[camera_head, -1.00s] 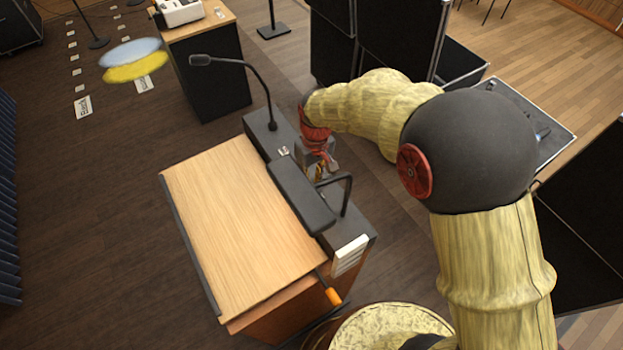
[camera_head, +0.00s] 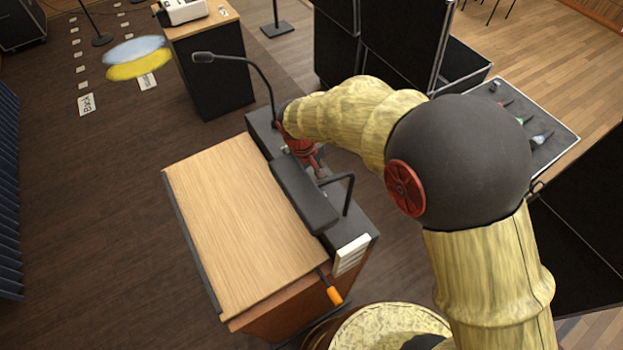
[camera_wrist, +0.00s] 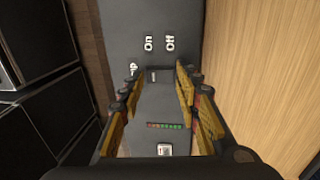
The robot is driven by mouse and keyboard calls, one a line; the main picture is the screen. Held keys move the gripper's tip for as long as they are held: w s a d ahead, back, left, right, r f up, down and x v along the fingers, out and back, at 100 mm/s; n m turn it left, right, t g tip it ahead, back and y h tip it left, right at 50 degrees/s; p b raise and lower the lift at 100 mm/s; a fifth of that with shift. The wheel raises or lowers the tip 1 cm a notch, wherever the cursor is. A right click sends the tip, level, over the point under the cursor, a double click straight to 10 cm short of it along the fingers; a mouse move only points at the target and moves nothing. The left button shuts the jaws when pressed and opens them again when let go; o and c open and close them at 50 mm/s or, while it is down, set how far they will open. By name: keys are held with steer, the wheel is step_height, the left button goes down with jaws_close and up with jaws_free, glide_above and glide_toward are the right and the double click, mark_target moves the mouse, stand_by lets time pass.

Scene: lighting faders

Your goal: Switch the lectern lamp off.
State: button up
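The lectern (camera_head: 240,230) has a pale wooden top and a dark rear ledge. The lectern lamp (camera_head: 305,197) is a black bar on a bent arm over that ledge; I cannot tell whether it is lit. In the wrist view, the dark panel (camera_wrist: 185,20) carries an on label (camera_wrist: 148,43) and an off label (camera_wrist: 170,43), both upside down. A small dark switch (camera_wrist: 157,75) sits below them, close to my fingertips. My gripper (camera_wrist: 157,85) is open over the panel, its yellow and black fingers on either side. Contact cannot be told. In the head view my arm mostly hides the gripper.
A gooseneck microphone (camera_head: 205,56) rises behind the lamp. The panel also has a row of coloured lights (camera_wrist: 164,126) and a small white-and-red part (camera_wrist: 164,149). An orange-handled thing (camera_head: 334,295) sticks out from the lectern's near end. Black cases (camera_head: 400,40) stand behind my arm.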

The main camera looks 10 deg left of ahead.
step_height(320, 180, up, 12)
steer(key=a, duration=0.1)
steer(key=shift+s+a, duration=0.15)
steer(key=shift+s, duration=0.3)
stand_by(0.5)
